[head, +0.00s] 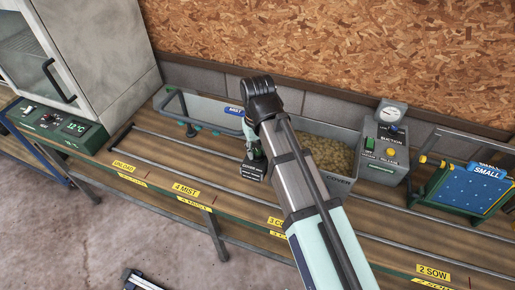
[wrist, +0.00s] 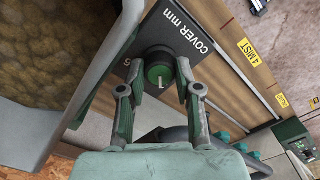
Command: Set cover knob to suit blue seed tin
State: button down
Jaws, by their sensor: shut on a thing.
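I cannot make out a blue seed tin in either view.
A trough of brown soil (head: 327,153) lies right of my gripper. Further right stand a suction box with a gauge (head: 387,140) and a blue plate marked "SMALL" (head: 482,187). A cabinet (head: 85,55) stands at left. Rails run along the bench front.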

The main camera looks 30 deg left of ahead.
aim_at(257, 152)
jog(key=shift+n, duration=0.3)
jog(key=c, duration=1.1)
grip_release()
notch_tip(257, 152, up, 12)
jog(key=shift+f, duration=0.1)
